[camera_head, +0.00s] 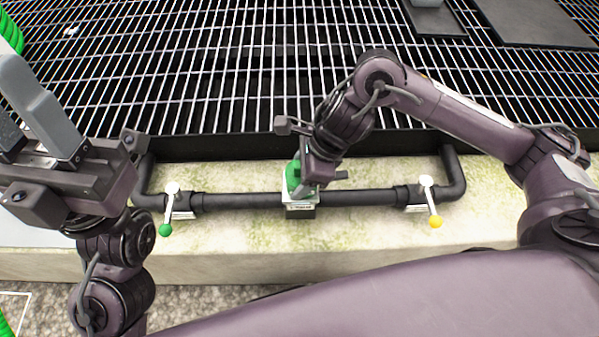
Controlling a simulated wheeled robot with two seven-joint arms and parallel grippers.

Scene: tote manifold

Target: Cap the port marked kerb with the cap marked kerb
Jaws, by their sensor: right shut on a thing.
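A black pipe manifold (245,199) runs along the pale concrete ledge. At its middle is a block with a small label plate (300,207), whose writing is too small to read. My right gripper (302,188) is over this block and shut on a green piece (292,173), which may be a cap. The gripper partly hides the green piece, and I cannot tell whether it is seated on the block. My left gripper (22,125) is at the left edge, away from the manifold, with its grey fingers apart and nothing seen between them.
A white valve lever with a green knob (165,230) is at the manifold's left, and one with a yellow knob (435,222) at its right. A metal grating (220,80) lies behind the ledge. Green coils (10,32) show at the upper left.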

